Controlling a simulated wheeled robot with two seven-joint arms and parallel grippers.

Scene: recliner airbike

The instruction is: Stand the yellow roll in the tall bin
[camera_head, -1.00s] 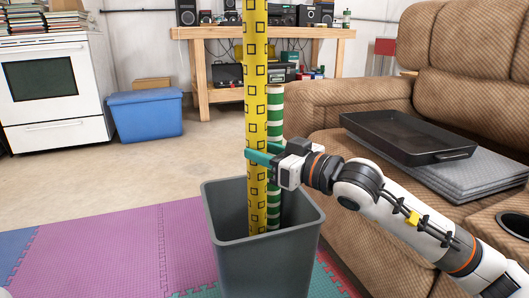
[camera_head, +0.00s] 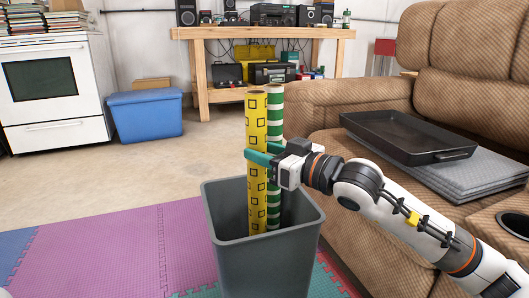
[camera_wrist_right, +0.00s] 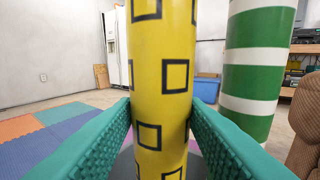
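The yellow roll (camera_head: 257,120) with black square outlines stands upright in the tall grey bin (camera_head: 262,262), its top well above the rim. Its lower end is hidden inside the bin. My right gripper (camera_head: 262,160) is level above the bin, its teal fingers on either side of the roll. In the right wrist view the yellow roll (camera_wrist_right: 160,80) passes between the spread fingers, which look open around it; any light contact is hard to tell. My left gripper is not in view.
A green-and-white striped roll (camera_head: 274,110) stands in the bin close beside the yellow one. A brown recliner sofa (camera_head: 320,105) with a black pan (camera_head: 400,140) is at the right. Foam mats (camera_head: 120,245) lie left of the bin.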

